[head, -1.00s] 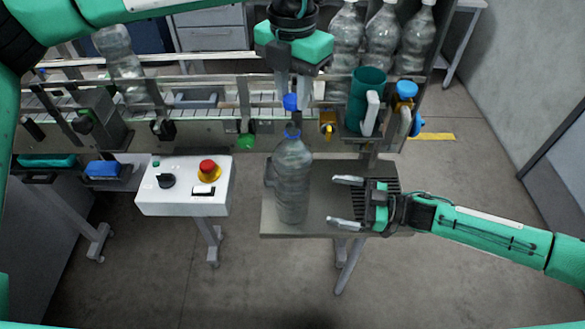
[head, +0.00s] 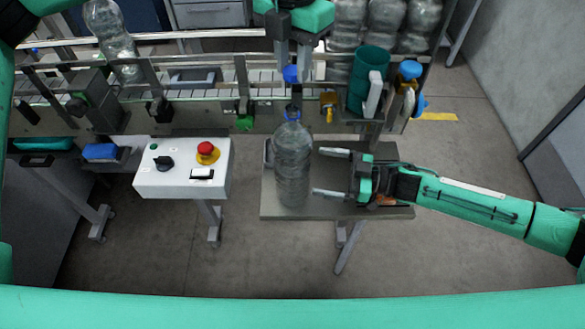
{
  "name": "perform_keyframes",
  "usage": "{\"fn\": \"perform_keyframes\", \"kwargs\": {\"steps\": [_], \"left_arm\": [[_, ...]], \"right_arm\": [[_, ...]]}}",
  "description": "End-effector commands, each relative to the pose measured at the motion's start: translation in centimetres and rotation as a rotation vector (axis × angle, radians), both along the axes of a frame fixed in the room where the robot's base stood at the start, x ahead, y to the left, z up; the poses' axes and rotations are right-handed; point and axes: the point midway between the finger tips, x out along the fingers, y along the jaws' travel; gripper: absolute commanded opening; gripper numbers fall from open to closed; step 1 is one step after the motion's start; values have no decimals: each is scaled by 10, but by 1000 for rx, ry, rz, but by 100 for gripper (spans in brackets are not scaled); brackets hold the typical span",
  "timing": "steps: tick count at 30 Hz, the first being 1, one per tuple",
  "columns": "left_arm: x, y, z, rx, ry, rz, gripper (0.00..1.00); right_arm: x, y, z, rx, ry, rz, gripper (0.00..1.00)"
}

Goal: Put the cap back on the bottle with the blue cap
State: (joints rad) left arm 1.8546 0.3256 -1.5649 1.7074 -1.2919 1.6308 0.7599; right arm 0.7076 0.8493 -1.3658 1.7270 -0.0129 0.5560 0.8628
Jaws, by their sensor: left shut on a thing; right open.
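A clear bottle (head: 292,168) with a blue ring at its neck stands upright on the small grey table (head: 330,205). My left gripper (head: 292,66) points down above it and is shut on the blue cap (head: 291,74). The cap is held over the bottle's mouth, with a visible gap between them. My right gripper (head: 332,173) is open to the right of the bottle, its two fingers pointing left towards it. The fingers look apart from the bottle.
A conveyor (head: 205,90) with rails runs behind the table and carries another bottle (head: 110,38). A white control box (head: 183,180) with a red button stands left. A green cup (head: 369,78) and several bottles are behind right.

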Motion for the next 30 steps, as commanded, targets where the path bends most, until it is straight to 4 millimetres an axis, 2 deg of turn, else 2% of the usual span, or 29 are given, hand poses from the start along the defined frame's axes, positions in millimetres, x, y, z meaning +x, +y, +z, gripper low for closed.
{"fn": "perform_keyframes", "kwargs": {"steps": [1, 6, 12, 18, 26, 30], "left_arm": [[0, 0, 0, 0, 0, 0, 6], [0, 0, 0, 0, 0, 0, 6], [0, 0, 0, 0, 0, 0, 6], [0, 0, 0, 0, 0, 0, 6], [0, 0, 0, 0, 0, 0, 6], [0, 0, 0, 0, 0, 0, 6]], "right_arm": [[2, 12, 1, 3, -1, 4, 100], [8, 44, 1, 2, 0, 2, 100], [13, 70, 0, 2, 0, 2, 100], [16, 80, 0, -1, 0, 0, 100], [16, 80, 0, -1, 0, 0, 100], [16, 80, 0, 0, 0, 0, 76]]}}
